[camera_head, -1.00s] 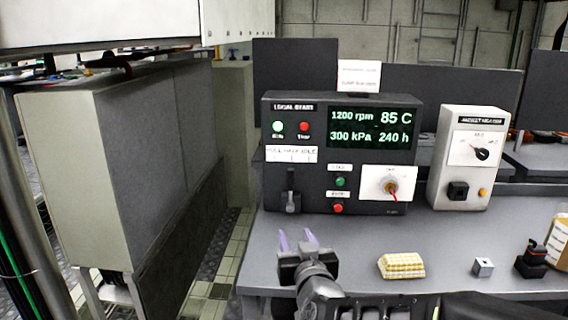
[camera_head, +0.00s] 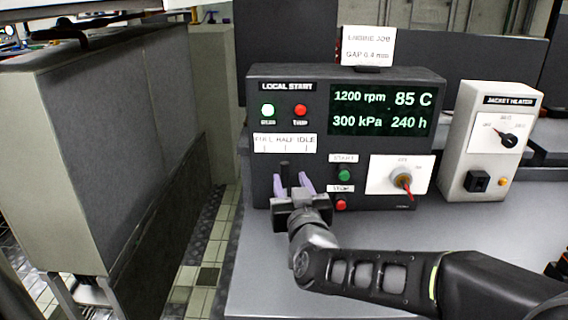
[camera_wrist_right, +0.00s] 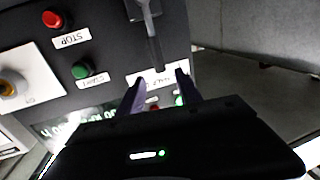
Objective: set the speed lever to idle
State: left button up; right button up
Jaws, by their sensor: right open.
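The speed lever (camera_head: 285,171) is a dark upright lever on the front of the black control panel (camera_head: 410,195). It stands below the middle of a white FULL HALF IDLE label (camera_head: 286,142), in line with HALF. My right gripper (camera_head: 291,178) is open in front of the panel, with its purple fingers either side of the lever in the head view. The gripper hides the lever's lower part. In the right wrist view the grey lever (camera_wrist_right: 149,22) lies beyond and between the open fingers (camera_wrist_right: 158,82). I cannot tell whether they touch it. My left gripper is not in view.
A jacket heater box (camera_head: 490,140) stands to the right. A grey cabinet (camera_head: 100,140) stands left, across a floor gap.

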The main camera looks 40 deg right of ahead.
aim_at(285, 168)
jog(key=shift+x, duration=3.95)
grip_shut()
